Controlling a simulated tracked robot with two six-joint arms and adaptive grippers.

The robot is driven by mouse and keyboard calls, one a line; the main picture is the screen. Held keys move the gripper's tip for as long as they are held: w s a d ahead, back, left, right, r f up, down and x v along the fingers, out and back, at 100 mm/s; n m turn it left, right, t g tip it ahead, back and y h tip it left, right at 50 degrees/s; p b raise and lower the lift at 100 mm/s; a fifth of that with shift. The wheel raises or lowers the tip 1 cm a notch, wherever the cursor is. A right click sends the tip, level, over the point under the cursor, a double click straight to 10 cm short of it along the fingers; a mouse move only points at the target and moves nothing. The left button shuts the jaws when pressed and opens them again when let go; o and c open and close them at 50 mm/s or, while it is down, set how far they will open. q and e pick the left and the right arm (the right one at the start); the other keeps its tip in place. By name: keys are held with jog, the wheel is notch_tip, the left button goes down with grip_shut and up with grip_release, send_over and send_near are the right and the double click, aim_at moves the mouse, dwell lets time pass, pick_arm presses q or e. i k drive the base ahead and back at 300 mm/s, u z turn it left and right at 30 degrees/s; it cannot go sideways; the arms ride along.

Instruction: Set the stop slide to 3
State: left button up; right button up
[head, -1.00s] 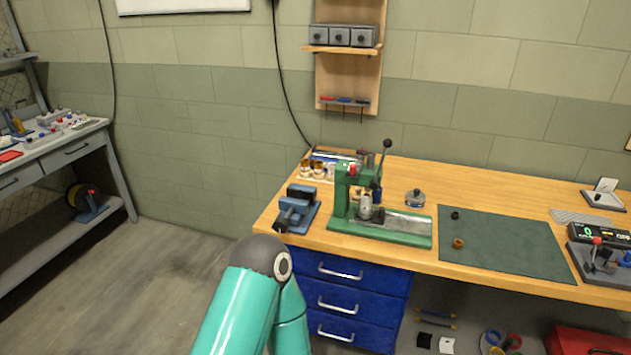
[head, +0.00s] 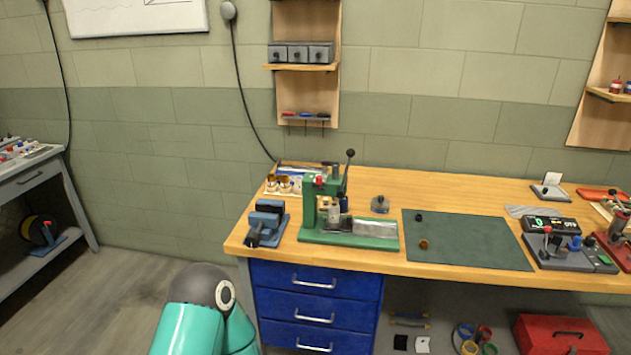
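A green press (head: 310,218) with a black-knobbed lever stands on the left part of the wooden bench. A silver plate (head: 362,227) lies along its green base, to the right of the column. I cannot tell for sure which part is the stop slide, and no scale or number on it is readable from here. Neither of my grippers is in view. Only a teal link of my arm shows at the bottom left, in front of the bench.
A blue vise (head: 265,222) stands left of the press. A small round metal-and-dark object (head: 380,204) is behind it at right. A green mat (head: 465,240) with two small parts lies to the right. A device with a green display (head: 551,225) stands farther right.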

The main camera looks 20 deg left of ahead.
aim_at(321, 180)
jog(key=z, duration=0.05)
jog(key=i, duration=1)
jog(key=u, duration=0.05)
